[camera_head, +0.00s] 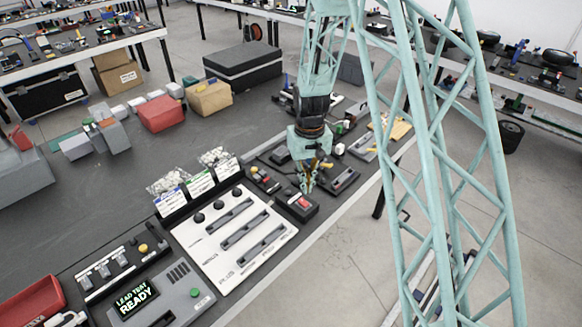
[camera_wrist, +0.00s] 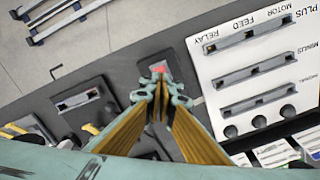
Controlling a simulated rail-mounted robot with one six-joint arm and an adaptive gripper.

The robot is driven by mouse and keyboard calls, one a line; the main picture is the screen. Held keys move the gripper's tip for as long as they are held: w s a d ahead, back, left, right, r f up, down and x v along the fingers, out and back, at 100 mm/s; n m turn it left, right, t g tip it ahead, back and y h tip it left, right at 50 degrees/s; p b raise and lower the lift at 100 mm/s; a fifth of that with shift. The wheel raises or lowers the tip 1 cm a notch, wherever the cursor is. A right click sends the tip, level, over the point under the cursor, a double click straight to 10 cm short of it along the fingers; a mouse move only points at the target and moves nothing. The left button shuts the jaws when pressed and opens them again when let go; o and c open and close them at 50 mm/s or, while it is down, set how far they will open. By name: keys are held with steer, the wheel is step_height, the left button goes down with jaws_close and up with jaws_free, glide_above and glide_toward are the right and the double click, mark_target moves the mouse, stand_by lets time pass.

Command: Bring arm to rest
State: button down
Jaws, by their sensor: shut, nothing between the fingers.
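My gripper (camera_head: 308,183) hangs from my teal lattice arm and points down over the right side of the dark bench. Its fingers are shut and empty in the wrist view (camera_wrist: 158,95). Just below and beside the fingertips is a small black box with a red button (camera_head: 303,202). The red patch also shows right at the fingertips in the wrist view (camera_wrist: 160,69). I cannot tell whether the fingertips touch the box.
A white panel (camera_head: 205,262) with slots and knobs lies left of my gripper, and a grey tester (camera_head: 185,297) reads "LEAD TEST READY". Small modules (camera_head: 344,180) sit close on the right. Bagged parts (camera_head: 168,184) stand behind the panel. Open floor lies beyond the bench's right edge.

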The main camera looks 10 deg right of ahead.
steer(key=shift+r, duration=0.1)
steer(key=s+r+t+b, duration=0.1)
steer(key=s+r+b, duration=0.1)
steer(key=s+r, duration=0.8)
steer(key=s+r+t+b, duration=0.1)
steer(key=s+r, duration=0.4)
steer(key=r, duration=1.2)
steer(key=s+r+t+b, duration=0.1)
steer(key=s+r, duration=0.3)
steer(key=s, duration=1)
steer(key=s+r+t+b, duration=0.1)
steer(key=s+r, duration=0.4)
steer(key=s, duration=0.9)
steer(key=shift+m+b, duration=0.4)
steer(key=shift+b, duration=0.4)
steer(key=shift+w, duration=0.1)
